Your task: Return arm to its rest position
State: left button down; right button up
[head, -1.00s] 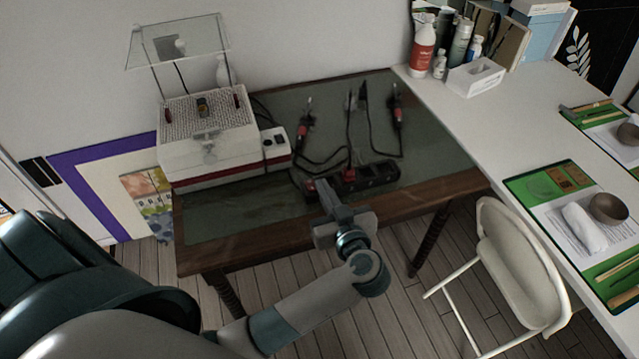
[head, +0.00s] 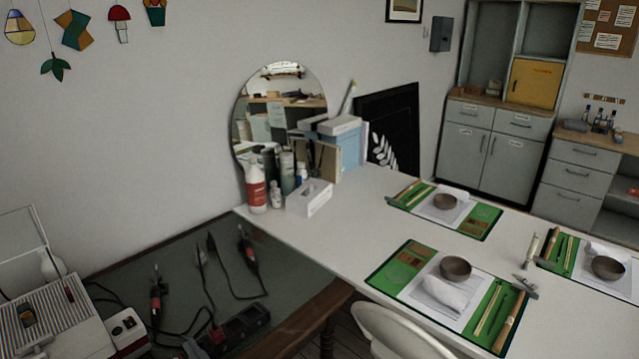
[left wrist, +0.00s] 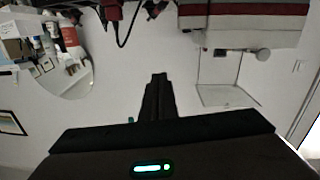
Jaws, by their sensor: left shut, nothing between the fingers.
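My left gripper (left wrist: 158,82) is shut and empty in the left wrist view, its dark fingers together in front of the pale wall. The rest of the arm is out of the picture. My right gripper is in neither view.
A white box-shaped machine (head: 60,325) stands at left on the desk. Red-handled tools (head: 155,300) with cords lie on the desk. A white table (head: 345,215) holds bottles, a tissue box (head: 309,198) and green mats (head: 400,262) with bowls. A white chair (head: 395,335) stands in front.

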pick_arm(q)
jog(key=s+d+r+m+t+h, duration=0.1)
jog(key=d+r+m+t+h, duration=0.6)
jog(key=d+r+t+h, duration=0.35)
jog(key=s+d+f+m+g+h, duration=0.65)
jog(key=d+m+h, duration=0.35)
jog(key=h, duration=0.2)
jog(key=s+a+f+g+y, duration=0.2)
jog(key=s+a+f+g, duration=0.15)
jog(key=f, duration=0.45)
jog(key=s+a+f+g+y, duration=0.2)
jog(key=s+f+g+y, duration=0.15)
jog(key=f, duration=0.45)
jog(key=s+a+f+n+g+y, duration=0.5)
jog(key=s+a+f+g, duration=0.1)
jog(key=s+a, duration=0.65)
notch_tip(320, 180, down, 25)
jog(key=w+d, duration=0.2)
jog(key=d, duration=0.1)
jog(key=s+f, duration=0.6)
jog(key=f, duration=0.3)
jog(key=s+a+f+h, duration=0.1)
jog(key=s+f, duration=0.5)
jog(key=f, duration=0.3)
jog(key=shift+a+f+m, duration=0.15)
jog(key=shift+f+m, duration=0.1)
jog(key=shift+m, duration=0.05)
